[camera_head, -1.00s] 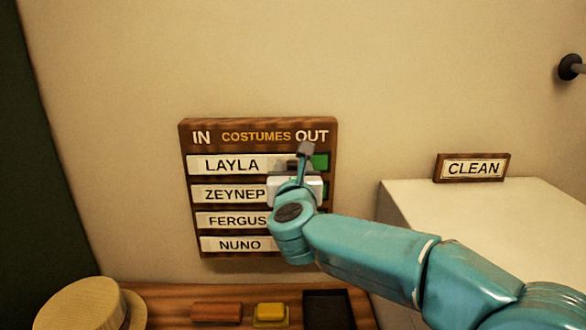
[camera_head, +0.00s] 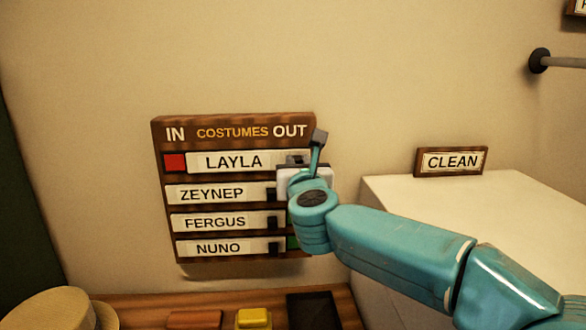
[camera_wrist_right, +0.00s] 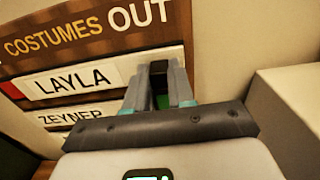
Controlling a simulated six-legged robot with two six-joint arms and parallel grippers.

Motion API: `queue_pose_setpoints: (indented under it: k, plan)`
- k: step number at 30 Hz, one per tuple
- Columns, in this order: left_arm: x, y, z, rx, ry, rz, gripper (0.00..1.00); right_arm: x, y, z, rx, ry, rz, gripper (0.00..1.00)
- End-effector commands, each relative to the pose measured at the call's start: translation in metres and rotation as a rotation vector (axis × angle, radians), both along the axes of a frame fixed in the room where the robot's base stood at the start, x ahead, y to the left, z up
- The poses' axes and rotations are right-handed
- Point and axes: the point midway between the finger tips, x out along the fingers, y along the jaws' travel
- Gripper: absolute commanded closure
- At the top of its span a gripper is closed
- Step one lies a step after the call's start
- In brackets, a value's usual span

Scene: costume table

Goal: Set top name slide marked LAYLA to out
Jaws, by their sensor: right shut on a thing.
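The costumes board (camera_head: 232,120) hangs on the wall, with IN at its left and OUT at its right. The top name slide marked LAYLA (camera_head: 233,161) sits toward the OUT side, and a red square (camera_head: 174,162) shows at its left. My right gripper (camera_head: 299,161) is shut at the slide's right end, on its dark knob, which the fingers largely hide. In the right wrist view the fingers (camera_wrist_right: 160,85) stand close together beside the LAYLA slide (camera_wrist_right: 75,80), with a little green between them. My left gripper is not in view.
The ZEYNEP (camera_head: 212,193), FERGUS (camera_head: 215,222) and NUNO (camera_head: 218,248) slides sit below, toward IN. A straw hat (camera_head: 50,308), a yellow block (camera_head: 254,318) and a dark tray (camera_head: 312,310) are below the board. A CLEAN sign (camera_head: 451,161) stands on a pale surface at right.

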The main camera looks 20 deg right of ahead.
Motion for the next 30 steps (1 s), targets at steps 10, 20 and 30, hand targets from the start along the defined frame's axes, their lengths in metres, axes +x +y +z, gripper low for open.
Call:
queue_pose_setpoints:
  k: [10, 20, 30]
  plan:
    - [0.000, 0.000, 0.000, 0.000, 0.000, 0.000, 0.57, -0.001, -0.002, 0.001, 0.000, -0.002, -0.007, 0.51]
    - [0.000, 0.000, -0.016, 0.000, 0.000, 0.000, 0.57, -0.042, 0.010, -0.001, 0.002, -0.006, -0.002, 0.51]
    - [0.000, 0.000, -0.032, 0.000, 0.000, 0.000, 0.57, -0.126, 0.034, 0.001, 0.002, -0.007, -0.003, 0.51]
